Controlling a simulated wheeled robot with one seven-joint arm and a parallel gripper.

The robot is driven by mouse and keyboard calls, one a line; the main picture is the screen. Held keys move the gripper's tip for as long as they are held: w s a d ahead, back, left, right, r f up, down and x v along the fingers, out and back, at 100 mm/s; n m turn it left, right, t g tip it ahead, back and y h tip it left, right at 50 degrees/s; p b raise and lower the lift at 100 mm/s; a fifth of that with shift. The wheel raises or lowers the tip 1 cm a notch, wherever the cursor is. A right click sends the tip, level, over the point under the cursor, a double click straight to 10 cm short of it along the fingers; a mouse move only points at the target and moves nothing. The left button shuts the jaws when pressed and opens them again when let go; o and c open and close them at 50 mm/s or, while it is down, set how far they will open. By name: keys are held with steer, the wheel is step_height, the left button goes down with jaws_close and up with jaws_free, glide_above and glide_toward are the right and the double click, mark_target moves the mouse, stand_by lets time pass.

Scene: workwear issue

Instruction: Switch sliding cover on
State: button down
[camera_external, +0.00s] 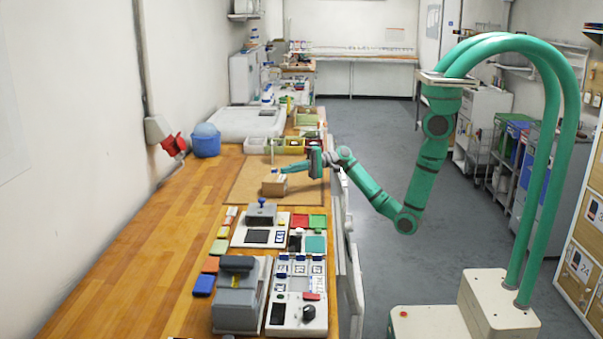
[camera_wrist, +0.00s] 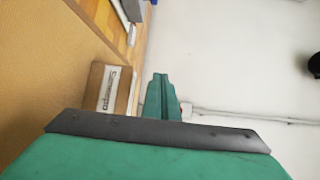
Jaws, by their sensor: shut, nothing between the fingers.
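My gripper (camera_external: 287,170) is shut and empty, reaching left over the brown mat on the bench. Its green fingers (camera_wrist: 160,98) are together in the wrist view. A small brown box (camera_external: 274,187) stands just below and beside the fingertips. In the wrist view the box (camera_wrist: 112,90) has a white label with dark lettering and lies left of the fingers; I cannot tell whether they touch. A small blue part shows near the box top in the external view. I cannot make out which thing is the sliding cover, or its position.
Grey devices (camera_external: 240,295) and a white control panel (camera_external: 298,312) stand on the wooden bench in front. Small bins (camera_external: 256,146) stand behind the mat (camera_external: 245,185). The bench's left side is clear.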

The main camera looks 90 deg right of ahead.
mark_target(261, 210)
steer(key=s+a+f+n+g+y, duration=0.1)
steer(key=s+a+n, duration=0.1)
steer(key=a, duration=0.4)
steer(key=shift+s+a+f+n, duration=0.15)
steer(key=shift+s+a+n, duration=0.2)
steer(key=shift+s, duration=0.25)
steer(key=shift+w, duration=0.1)
steer(key=x, duration=0.9)
steer(key=shift+a, duration=0.15)
steer(key=a, duration=0.2)
steer(key=w+a, duration=0.1)
steer(key=shift+f, duration=0.35)
steer(key=shift+w+a+f, duration=0.1)
steer(key=shift+a, duration=0.55)
steer(key=a, duration=1.2)
steer(key=shift+a, duration=0.15)
